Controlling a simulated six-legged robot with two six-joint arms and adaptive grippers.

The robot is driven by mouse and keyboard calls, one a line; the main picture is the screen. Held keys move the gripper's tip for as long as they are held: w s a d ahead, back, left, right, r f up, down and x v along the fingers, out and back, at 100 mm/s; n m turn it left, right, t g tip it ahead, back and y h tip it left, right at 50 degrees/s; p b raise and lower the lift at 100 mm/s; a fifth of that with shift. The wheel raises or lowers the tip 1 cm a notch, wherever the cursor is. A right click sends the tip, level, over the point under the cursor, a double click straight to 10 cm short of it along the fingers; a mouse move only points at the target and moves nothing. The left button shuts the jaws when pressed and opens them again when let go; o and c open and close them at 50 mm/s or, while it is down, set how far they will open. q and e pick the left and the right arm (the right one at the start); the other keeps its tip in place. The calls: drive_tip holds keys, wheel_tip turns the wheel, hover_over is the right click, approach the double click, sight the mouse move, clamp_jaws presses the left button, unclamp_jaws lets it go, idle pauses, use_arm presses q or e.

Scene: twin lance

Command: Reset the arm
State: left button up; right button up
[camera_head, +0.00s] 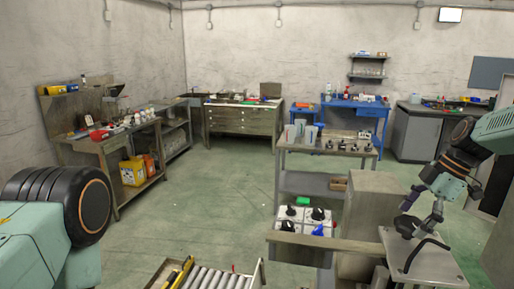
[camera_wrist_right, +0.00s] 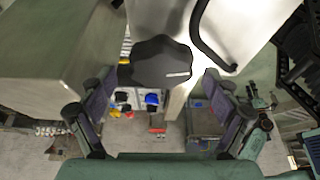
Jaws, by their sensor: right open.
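My right arm comes in from the right in the head view. Its gripper (camera_head: 423,213) points down over a grey metal stand at the right. The jaws are open, and in the wrist view the two fingers (camera_wrist_right: 165,85) are spread wide. A black lobed knob (camera_head: 407,226) sits on the stand below the fingers. In the wrist view the knob (camera_wrist_right: 160,62) shows between and beyond the fingertips, and I cannot tell whether they touch it. My left gripper is out of view; only teal and black parts of my body show at the lower left.
A black bent handle (camera_head: 425,252) rises from the stand's top plate (camera_head: 445,268) beside the knob. A grey block (camera_head: 370,205) stands left of it. A shelf cart (camera_head: 310,182) stands behind, and a roller tray (camera_head: 210,277) lies at the front. Green floor at centre left is clear.

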drive_tip(key=shift+m+t, duration=0.3)
drive_tip(key=shift+m, duration=0.5)
drive_tip(key=m, duration=0.1)
drive_tip(key=m+t, duration=0.1)
drive_tip(key=m, duration=0.1)
drive_tip(key=shift+s+r+h, duration=0.1)
drive_tip(key=shift+s+h, duration=0.1)
drive_tip(key=shift+h, duration=0.1)
drive_tip(key=m, duration=0.2)
drive_tip(key=shift+w+m+t+h+p, duration=0.1)
drive_tip(key=shift+m+t+h+p, duration=0.3)
drive_tip(key=shift+a+m+h+p, duration=0.15)
drive_tip(key=shift+m+h+p, duration=0.2)
drive_tip(key=shift+m, duration=0.75)
drive_tip(key=shift+m+t+h, duration=0.4)
drive_tip(key=shift+m+h, duration=0.05)
drive_tip(key=shift+m, duration=0.65)
drive_tip(key=shift+s+r, duration=0.25)
drive_tip(key=shift+r, duration=0.05)
